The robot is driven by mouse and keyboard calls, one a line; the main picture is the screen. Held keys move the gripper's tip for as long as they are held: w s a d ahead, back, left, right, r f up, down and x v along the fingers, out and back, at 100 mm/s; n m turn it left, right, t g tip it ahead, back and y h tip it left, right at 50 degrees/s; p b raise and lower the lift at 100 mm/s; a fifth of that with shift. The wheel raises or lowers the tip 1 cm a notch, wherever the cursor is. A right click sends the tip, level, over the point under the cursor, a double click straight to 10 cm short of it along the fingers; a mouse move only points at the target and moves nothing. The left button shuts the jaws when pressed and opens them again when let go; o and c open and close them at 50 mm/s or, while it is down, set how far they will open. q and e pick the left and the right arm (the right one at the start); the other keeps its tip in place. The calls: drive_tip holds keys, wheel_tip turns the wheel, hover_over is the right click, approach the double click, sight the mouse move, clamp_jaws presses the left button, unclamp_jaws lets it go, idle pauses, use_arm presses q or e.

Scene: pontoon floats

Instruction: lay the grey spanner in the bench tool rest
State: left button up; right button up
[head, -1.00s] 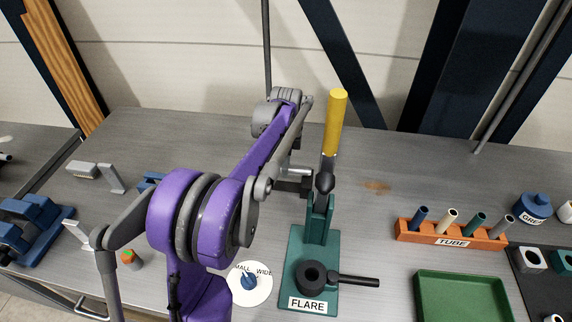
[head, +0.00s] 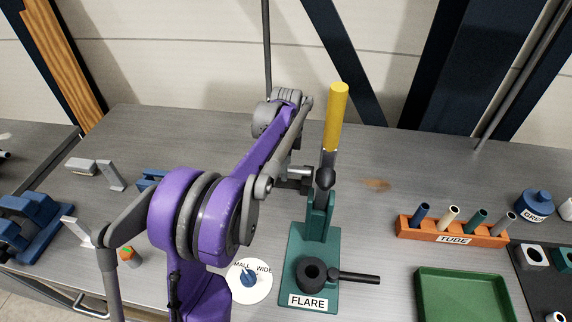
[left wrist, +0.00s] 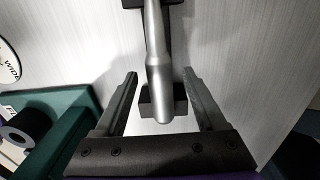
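The grey spanner's handle (left wrist: 158,60) runs down the middle of the left wrist view. It lies above two dark blocks, one near its lower end (left wrist: 179,96) and one at the top edge; they look like the bench tool rest. My left gripper (left wrist: 160,74) is open. Its two fingers stand on either side of the handle with a gap on both sides. In the head view my left gripper (head: 297,182) is small and partly behind my arm, just left of the flare press. The spanner's far end is out of the wrist view.
The teal flare press (head: 317,255) with its upright yellow-handled lever (head: 336,118) stands close to the gripper. A dial (head: 248,282) is in front. An orange tube rack (head: 410,231) and green tray (head: 462,295) are to the right. Bench behind the tube rack is clear.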

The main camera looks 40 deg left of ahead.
use_arm(q)
wheel_tip(320, 180, up, 11)
drive_tip(key=shift+p, duration=0.3)
use_arm(e)
drive_tip(key=shift+w+r, duration=0.15)
drive_tip(key=shift+r, duration=0.25)
use_arm(q)
drive_tip(key=shift+f, duration=0.15)
